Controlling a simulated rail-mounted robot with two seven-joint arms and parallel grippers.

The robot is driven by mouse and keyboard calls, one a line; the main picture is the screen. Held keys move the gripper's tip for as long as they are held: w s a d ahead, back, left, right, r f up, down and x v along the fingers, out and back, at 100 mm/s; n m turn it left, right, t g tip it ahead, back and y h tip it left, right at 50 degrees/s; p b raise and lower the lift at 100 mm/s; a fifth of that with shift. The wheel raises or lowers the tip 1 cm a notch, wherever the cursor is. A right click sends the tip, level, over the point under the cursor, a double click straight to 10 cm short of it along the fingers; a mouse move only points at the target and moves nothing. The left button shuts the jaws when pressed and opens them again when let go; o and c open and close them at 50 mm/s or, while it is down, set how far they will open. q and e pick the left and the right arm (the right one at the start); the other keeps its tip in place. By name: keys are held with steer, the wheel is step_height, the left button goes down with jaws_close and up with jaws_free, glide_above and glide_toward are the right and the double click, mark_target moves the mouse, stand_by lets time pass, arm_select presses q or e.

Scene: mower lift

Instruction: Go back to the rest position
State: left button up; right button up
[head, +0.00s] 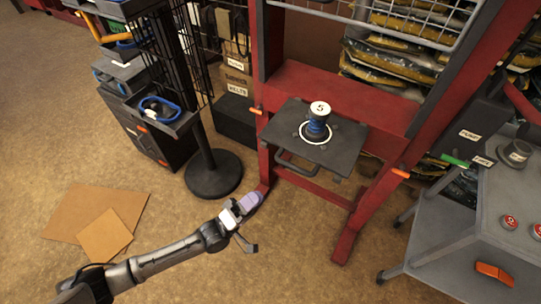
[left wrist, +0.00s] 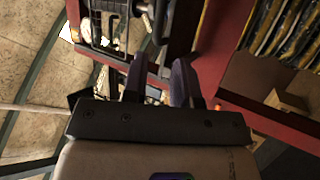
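My left gripper (head: 255,221) is at the lower middle of the head view, over the carpet and just left of the red lift frame's foot. Its fingers are spread and nothing is between them. The left wrist view shows the two purple fingers (left wrist: 160,64) apart. The red lift (head: 345,95) stands ahead, with a dark platform (head: 285,125) on it. A blue and black part with a white top marked 5 (head: 319,112) stands upright on the platform, inside a white ring. The gripper is apart from it. My right gripper is in neither view.
A black round-based stand (head: 213,175) is left of the lift. A grey trolley (head: 470,225) with red buttons is at the right. Flat cardboard (head: 105,220) lies on the floor at the left. Bare carpet lies between the left arm and the trolley.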

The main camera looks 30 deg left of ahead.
arm_select(q)
step_height(320, 180, down, 11)
steer(key=d+m+g+y, duration=0.2)
steer(key=m+g+y, duration=0.3)
steer(key=m+g, duration=0.7)
steer(key=s+a+r+m+g+y+p, duration=0.1)
steer(key=s+a+r+y+p, duration=0.1)
steer(key=s+r+y, duration=0.3)
steer(key=s+a+r+m+g+y+p, duration=0.1)
steer(key=s+a+r+g+y+p, duration=0.15)
steer(key=s+r, duration=0.35)
steer(key=s+d+n+g+h+p, duration=0.1)
steer(key=s+n+g+p, duration=0.2)
steer(key=s, duration=1)
step_height(320, 180, up, 36)
steer(key=t+p, duration=0.1)
steer(key=p, duration=3.7)
steer(key=shift+w+d+r, duration=0.15)
steer(key=shift+r, duration=0.05)
